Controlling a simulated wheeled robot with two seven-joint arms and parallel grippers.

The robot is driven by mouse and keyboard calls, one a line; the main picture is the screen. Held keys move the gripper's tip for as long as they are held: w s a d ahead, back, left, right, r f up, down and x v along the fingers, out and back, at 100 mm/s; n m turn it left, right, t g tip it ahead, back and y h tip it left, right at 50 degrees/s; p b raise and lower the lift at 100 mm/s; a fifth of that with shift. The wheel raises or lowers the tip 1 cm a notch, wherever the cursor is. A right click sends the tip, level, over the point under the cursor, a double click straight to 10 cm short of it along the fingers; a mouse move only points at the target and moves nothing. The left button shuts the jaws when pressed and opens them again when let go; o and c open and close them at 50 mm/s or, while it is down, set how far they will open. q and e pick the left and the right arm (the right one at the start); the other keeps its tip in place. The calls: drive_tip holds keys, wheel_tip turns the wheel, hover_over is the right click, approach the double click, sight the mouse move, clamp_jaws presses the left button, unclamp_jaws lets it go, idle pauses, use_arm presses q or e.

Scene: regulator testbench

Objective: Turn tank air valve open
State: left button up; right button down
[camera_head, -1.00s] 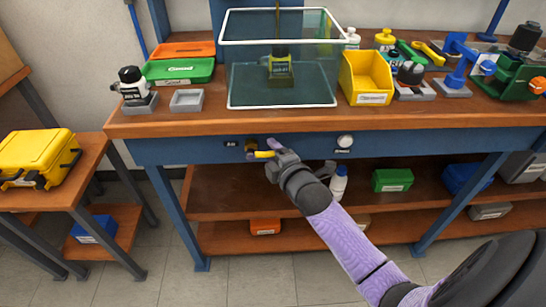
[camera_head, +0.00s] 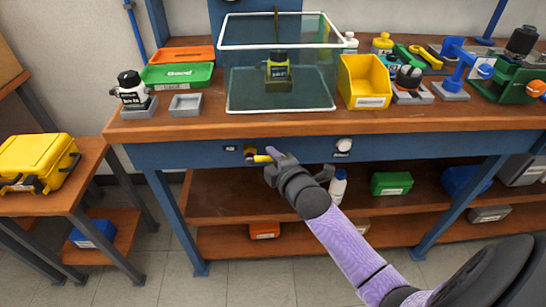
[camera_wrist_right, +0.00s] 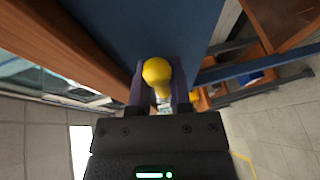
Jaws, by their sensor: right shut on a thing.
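The tank air valve has a yellow handle (camera_head: 262,158) on the blue front rail of the bench, beside a small dark label. My right gripper (camera_head: 272,158) is at the handle, with its fingers on either side. In the right wrist view the yellow handle (camera_wrist_right: 157,75) sits between the two dark fingers of my right gripper (camera_wrist_right: 162,98), which is shut on it. The handle points to the right in the head view. The clear tank (camera_head: 282,85) with a white rim stands on the bench above, holding a yellow-and-black regulator (camera_head: 277,70). My left gripper is not in view.
A white knob (camera_head: 344,145) is on the rail to the right. A yellow bin (camera_head: 365,82), green box (camera_head: 178,76) and small grey tray (camera_head: 186,105) stand on the bench top (camera_head: 215,125). A side table holds a yellow case (camera_head: 36,160). Shelves lie below the rail.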

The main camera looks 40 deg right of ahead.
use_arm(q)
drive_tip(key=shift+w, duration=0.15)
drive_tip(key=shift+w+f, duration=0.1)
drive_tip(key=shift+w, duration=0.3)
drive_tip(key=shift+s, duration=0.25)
